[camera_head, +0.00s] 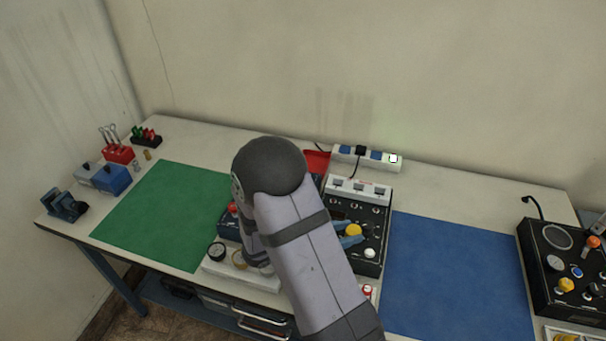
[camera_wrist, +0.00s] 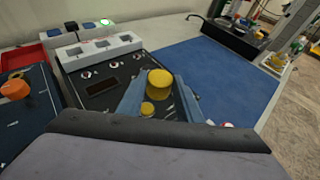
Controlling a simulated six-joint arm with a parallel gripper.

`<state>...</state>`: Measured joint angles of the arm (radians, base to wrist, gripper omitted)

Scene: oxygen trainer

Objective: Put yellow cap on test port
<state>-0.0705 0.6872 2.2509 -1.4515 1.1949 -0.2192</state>
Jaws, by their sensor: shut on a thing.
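The yellow cap (camera_head: 353,230) is over the black panel box (camera_head: 371,266) at the table's middle. It also shows in the wrist view (camera_wrist: 159,83), between the two blue fingers of my gripper (camera_wrist: 158,98). My gripper (camera_head: 348,236) is shut on the cap, above the box's face. A smaller yellow round part (camera_wrist: 147,109) shows just below the cap in the wrist view; I cannot tell whether it is the test port. The gap between cap and panel cannot be judged. My arm hides part of the box in the head view.
A row of white meters (camera_head: 358,188) stands along the box's back edge, with a power strip (camera_head: 367,158) behind. A white knob (camera_head: 369,253) is near the box's front right. The blue mat (camera_head: 455,275) on the right is clear. Another instrument box (camera_head: 560,260) stands far right.

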